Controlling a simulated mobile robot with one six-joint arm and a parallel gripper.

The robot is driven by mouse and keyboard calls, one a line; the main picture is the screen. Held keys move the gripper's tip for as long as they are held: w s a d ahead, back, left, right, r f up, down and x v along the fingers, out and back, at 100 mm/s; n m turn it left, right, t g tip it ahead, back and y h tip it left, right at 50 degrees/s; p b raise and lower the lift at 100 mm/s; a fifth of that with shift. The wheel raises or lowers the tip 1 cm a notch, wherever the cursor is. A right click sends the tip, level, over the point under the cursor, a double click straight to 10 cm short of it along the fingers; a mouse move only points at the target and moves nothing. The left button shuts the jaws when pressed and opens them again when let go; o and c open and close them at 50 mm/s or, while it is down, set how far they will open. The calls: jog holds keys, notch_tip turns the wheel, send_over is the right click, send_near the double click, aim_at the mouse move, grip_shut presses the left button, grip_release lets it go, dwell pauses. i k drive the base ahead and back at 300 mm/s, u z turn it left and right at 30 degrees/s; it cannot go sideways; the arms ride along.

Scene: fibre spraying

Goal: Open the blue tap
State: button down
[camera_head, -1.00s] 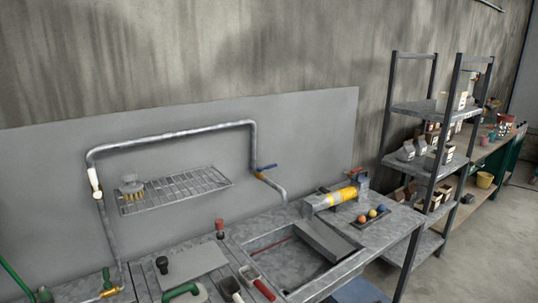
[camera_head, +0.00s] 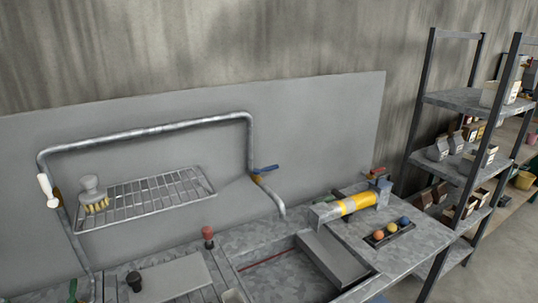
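My gripper is not in view.
A wire rack (camera_head: 150,200) holding a brush (camera_head: 93,194) is left of the tap. The worktop below has a sink (camera_head: 275,275), a grey block (camera_head: 333,258), and a tray of coloured balls (camera_head: 390,235). A metal shelf unit (camera_head: 465,100) stands at right.

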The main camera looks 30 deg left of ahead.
aim_at(266, 169)
jog(key=z, duration=1.2)
jog(key=k, duration=0.1)
jog(key=u, duration=3.25)
jog(key=k, duration=0.6)
jog(key=z, duration=0.15)
jog(key=i, duration=0.3)
jog(key=u, duration=0.05)
